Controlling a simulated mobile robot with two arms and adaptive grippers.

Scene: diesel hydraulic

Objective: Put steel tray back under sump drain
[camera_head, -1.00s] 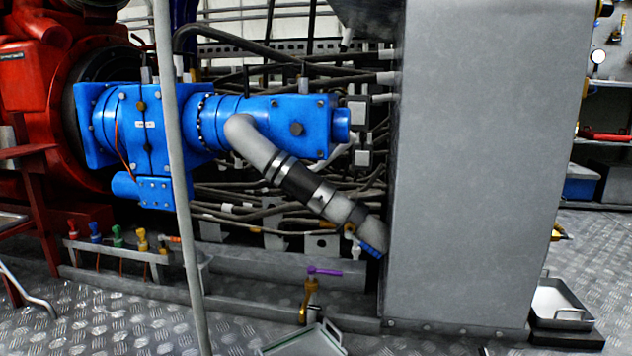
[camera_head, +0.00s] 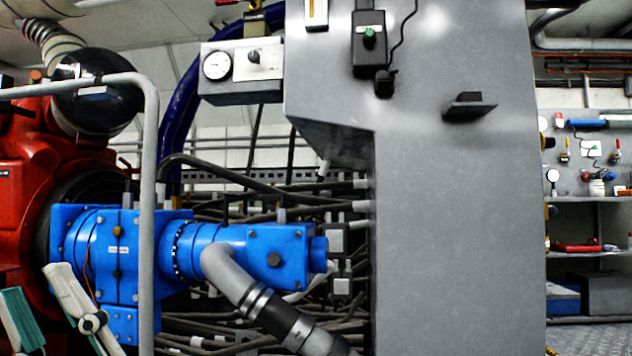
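Neither the steel tray nor the sump drain is in the head view now; the floor and the low area under the machine are below the picture.
A grey post with a rail (camera_head: 149,220) rises beside the gripper. A large grey cabinet (camera_head: 455,220) fills the middle right. A grey hose (camera_head: 233,275) runs down from the blue unit. Shelves (camera_head: 590,258) stand at the far right.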

